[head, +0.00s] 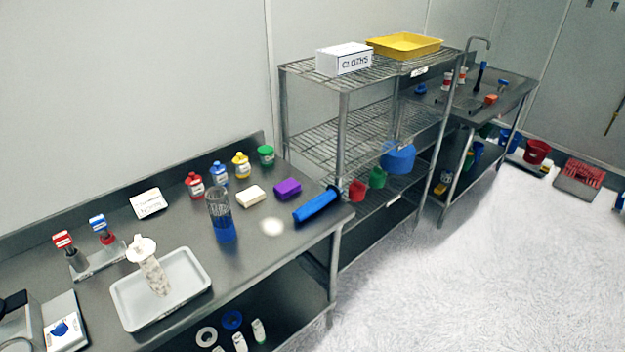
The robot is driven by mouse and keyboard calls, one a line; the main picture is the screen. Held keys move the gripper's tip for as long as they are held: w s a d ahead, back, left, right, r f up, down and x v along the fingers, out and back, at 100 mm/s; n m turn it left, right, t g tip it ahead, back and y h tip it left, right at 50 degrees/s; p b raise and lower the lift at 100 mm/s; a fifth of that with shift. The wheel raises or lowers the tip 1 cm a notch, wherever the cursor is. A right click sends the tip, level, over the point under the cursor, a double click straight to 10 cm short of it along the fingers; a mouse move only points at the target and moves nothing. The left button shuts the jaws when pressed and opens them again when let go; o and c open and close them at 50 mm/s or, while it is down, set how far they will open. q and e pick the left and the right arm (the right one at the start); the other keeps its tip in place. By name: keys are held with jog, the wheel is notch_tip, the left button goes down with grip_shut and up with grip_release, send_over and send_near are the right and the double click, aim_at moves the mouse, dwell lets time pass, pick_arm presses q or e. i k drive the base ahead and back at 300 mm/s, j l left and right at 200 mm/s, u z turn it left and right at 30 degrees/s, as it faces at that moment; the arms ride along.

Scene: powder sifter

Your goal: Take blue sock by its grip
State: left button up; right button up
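A mesh cylinder with a solid blue lower part (226,229) stands upright on the near steel table. A blue tube-shaped item (316,205) lies at a slant near the table's right end. I cannot tell for sure which of these is the blue sock, and no separate grip can be made out on either. Neither of my grippers is in the head view.
The near steel table (130,232) also holds a pale tray (195,298) with a white-topped tube, a purple block (287,187), a white block (251,196) and several coloured jars. A wire shelf (325,135) stands beyond. The floor at right is mostly clear.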

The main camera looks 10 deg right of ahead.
aim_at(333, 193)
jog(key=i+l+u, duration=0.25)
jog(key=i+l, duration=0.15)
jog(key=l, duration=0.25)
jog(key=i+l+u, duration=0.25)
jog(key=l, duration=0.45)
jog(key=i+l+u, duration=0.1)
jog(key=i+l, duration=0.2)
jog(key=l, duration=0.05)
